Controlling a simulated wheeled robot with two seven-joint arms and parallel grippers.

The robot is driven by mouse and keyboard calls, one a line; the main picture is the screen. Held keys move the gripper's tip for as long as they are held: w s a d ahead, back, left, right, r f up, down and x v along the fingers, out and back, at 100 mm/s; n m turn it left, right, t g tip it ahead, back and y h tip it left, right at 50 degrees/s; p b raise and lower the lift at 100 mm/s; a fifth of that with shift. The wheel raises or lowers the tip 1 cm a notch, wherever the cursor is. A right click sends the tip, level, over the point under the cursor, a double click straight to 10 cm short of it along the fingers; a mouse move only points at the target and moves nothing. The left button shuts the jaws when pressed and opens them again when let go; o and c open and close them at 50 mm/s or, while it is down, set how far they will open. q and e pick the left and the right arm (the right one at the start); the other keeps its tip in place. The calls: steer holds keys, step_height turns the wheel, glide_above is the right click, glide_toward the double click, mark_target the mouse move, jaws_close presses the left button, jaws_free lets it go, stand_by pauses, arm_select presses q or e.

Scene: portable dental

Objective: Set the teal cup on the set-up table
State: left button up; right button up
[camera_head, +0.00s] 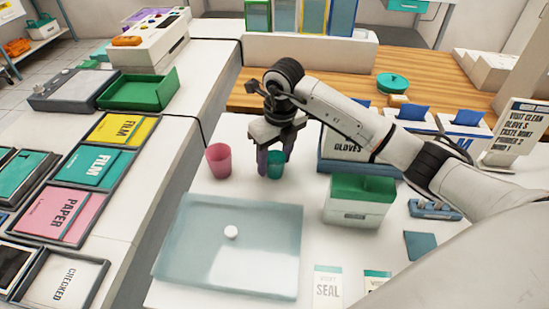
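The teal cup (275,166) stands on the white table (203,180), behind the pale blue tray. My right gripper (276,150) points down from above, with its fingers at the cup. Whether the fingers press on the cup or only stand around it cannot be told. Something purple (262,160) shows just left of the teal cup, partly hidden by the gripper. A pink cup (218,160) stands apart further left. My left gripper is not in view. No label shows which surface is the set-up table.
A green-topped white box (358,203) and the gloves box (335,165) stand to the right. The left counter (125,205) carries labelled trays and a green bin (140,92). A wooden counter (430,75) lies behind.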

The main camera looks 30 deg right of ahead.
steer(key=shift+o, duration=0.9)
steer(key=shift+r, duration=0.3)
step_height(320, 180, up, 12)
steer(key=s, duration=0.1)
steer(key=shift+s+f+b, duration=0.15)
steer(key=shift+s+b, duration=0.05)
steer(key=shift+b, duration=0.2)
steer(key=shift+d, duration=0.1)
